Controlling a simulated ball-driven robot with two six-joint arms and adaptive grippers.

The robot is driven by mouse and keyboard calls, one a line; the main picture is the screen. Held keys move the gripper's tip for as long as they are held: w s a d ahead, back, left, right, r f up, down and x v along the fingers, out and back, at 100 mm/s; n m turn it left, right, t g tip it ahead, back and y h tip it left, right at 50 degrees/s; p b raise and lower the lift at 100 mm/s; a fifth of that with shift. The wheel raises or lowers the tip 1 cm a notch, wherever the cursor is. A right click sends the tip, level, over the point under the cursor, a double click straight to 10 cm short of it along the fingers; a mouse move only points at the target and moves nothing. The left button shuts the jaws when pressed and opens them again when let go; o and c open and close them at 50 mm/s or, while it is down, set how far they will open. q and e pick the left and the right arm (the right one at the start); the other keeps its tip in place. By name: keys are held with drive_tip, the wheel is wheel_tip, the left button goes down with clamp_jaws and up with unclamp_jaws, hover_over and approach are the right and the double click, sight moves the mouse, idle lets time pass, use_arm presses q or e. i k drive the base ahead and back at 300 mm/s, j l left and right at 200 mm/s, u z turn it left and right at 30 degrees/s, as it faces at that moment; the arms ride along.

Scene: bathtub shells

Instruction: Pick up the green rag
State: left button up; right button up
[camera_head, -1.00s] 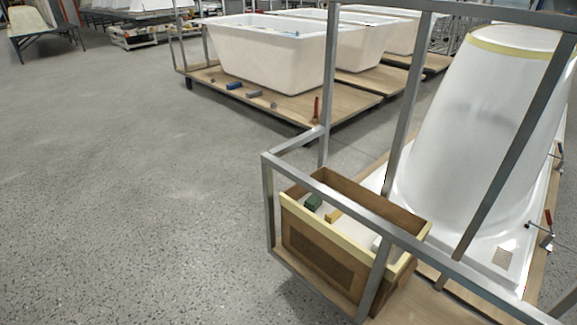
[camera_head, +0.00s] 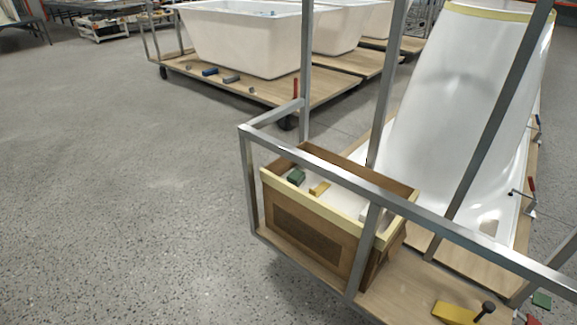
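A small dark green thing (camera_head: 296,176) lies in the wooden box (camera_head: 308,228), near its left end; it looks block-like, and I cannot tell if it is cloth. A flat green piece (camera_head: 541,300) lies at the lower right; I cannot tell if it is a rag either. Neither of my grippers shows in the view.
A grey metal frame (camera_head: 246,180) surrounds the box on a wooden cart. A yellow piece (camera_head: 320,188) lies in the box. A yellow item (camera_head: 453,313) lies on the cart's boards. A white tub shell (camera_head: 450,100) stands behind. The floor (camera_head: 120,200) at left is clear.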

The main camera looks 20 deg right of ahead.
sight(297, 176)
drive_tip(key=z, duration=1.7)
drive_tip(key=i+j+z, duration=0.1)
drive_tip(key=i+j, duration=0.15)
drive_tip(key=i+j+z, duration=0.1)
drive_tip(key=i+j, duration=0.15)
drive_tip(key=j, duration=0.25)
